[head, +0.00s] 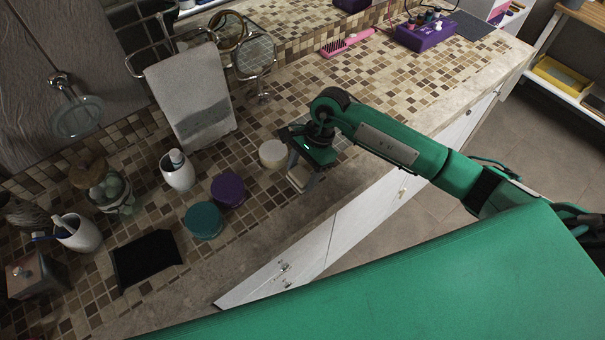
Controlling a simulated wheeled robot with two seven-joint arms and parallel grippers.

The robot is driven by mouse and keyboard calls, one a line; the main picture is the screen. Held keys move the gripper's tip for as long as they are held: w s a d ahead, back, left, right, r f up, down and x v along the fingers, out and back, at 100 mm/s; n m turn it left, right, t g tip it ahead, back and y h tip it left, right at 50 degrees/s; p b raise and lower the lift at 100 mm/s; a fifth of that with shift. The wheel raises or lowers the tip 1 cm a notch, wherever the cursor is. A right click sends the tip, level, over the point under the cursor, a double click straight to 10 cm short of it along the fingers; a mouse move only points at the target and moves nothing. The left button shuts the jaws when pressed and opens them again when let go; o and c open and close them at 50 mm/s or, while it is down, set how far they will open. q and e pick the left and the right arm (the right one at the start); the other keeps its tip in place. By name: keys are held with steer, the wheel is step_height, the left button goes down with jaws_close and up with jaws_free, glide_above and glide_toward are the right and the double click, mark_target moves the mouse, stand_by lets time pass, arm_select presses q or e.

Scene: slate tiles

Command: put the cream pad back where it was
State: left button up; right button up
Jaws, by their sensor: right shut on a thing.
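The cream pad (299,178) is a small pale block low between the fingers of my right gripper (302,171), near the counter's front edge. My right gripper is shut on it and points down over the tiled counter. The fingers and palm hide part of the pad, and I cannot tell whether it touches the counter. My left gripper is not in view.
A round cream piece (272,153) lies just left of the gripper. Purple (228,189) and teal (204,220) round pots, a white cup (178,172) and a black mat (146,260) are further left. A mirror (255,56) stands behind.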

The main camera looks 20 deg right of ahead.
step_height(320, 180, down, 2)
steer(key=shift+f, duration=0.2)
steer(key=shift+f, duration=0.15)
steer(key=o, duration=0.9)
